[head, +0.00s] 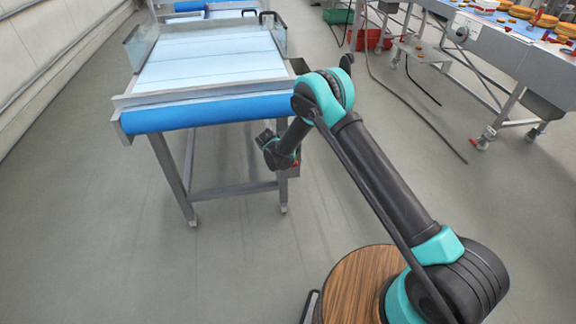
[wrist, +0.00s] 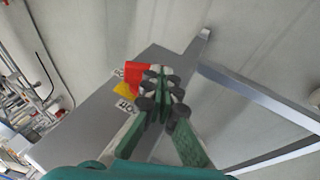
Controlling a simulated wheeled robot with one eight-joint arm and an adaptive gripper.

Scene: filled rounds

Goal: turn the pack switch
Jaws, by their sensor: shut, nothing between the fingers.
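The pack switch (wrist: 133,73) is a red handle on a yellow plate (wrist: 125,91), mounted on a grey box (wrist: 90,121) with small white lettered labels beside it. My gripper (wrist: 161,75) is shut and empty in the wrist view, its fingertips just right of the red handle and overlapping its edge. I cannot tell whether they touch it. In the head view, my arm's wrist end is low by the near right leg of the conveyor; the fingers are hidden there, and only a bit of red shows beside it.
A conveyor with a blue front roller (head: 205,113) and pale belt (head: 210,60) stands in front. A second steel line (head: 510,50) with food on it is at the back right, near a red crate (head: 371,40). Cables cross the floor. The floor at left is clear.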

